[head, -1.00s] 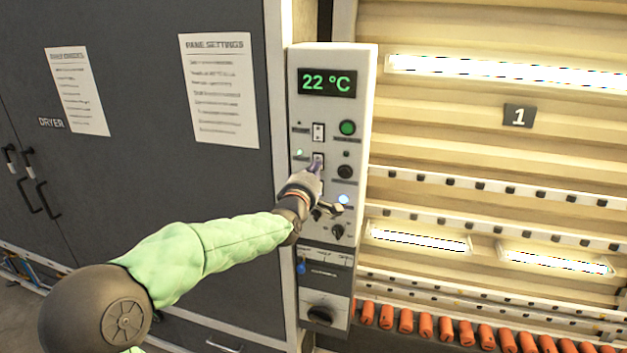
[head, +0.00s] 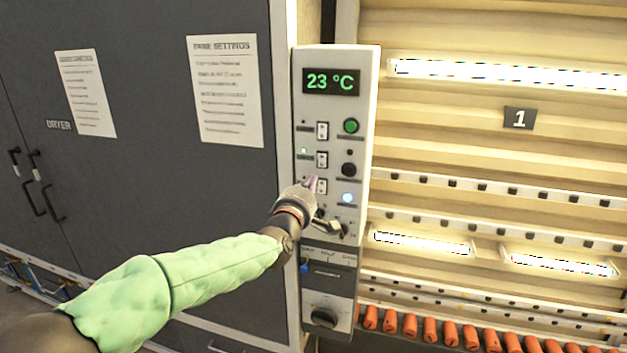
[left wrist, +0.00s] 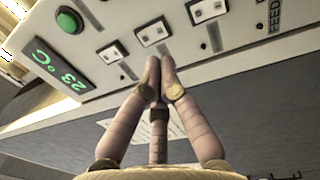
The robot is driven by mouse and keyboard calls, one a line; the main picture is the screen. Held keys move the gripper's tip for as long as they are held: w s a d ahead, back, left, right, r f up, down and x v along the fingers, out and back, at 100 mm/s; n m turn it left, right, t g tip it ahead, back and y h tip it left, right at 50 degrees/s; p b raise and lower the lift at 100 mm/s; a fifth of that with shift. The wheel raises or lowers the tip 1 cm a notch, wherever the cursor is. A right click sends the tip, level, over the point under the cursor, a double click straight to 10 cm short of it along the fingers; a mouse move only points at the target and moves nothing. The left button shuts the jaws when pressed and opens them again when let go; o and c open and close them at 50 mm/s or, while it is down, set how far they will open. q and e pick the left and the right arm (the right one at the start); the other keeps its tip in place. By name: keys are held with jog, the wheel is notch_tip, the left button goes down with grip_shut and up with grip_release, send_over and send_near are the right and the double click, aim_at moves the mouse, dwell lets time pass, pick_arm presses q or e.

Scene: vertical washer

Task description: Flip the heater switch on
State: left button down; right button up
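The control panel (head: 361,110) is a white upright box with a display (head: 331,82) reading 23 °C. It has a column of three rocker switches: top (head: 322,131), middle (head: 322,160) and lower (head: 321,186). Their labels are too small to read, so I cannot tell which is the heater switch. A small green light (head: 304,151) glows left of the middle one. My left gripper (head: 311,184) is at the lower switch, partly covering it; contact is unclear. In the left wrist view its fingers (left wrist: 160,68) are together and empty, below the middle switch (left wrist: 152,32). My right gripper is not in view.
Right of the switches are a green button (head: 351,126), a black button (head: 349,170) and a lit bluish-white button (head: 347,198). Below is a dark rotary knob (head: 324,318). A grey dryer cabinet (head: 150,200) stands left; a lit ribbed bay (head: 480,150) is right.

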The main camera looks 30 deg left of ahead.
pick_arm(q)
jog(key=v, duration=0.6)
jog(key=shift+s+r+b, duration=0.2)
jog(key=shift+b, duration=0.1)
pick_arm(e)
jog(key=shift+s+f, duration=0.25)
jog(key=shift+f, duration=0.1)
pick_arm(q)
jog(key=shift+d, duration=0.1)
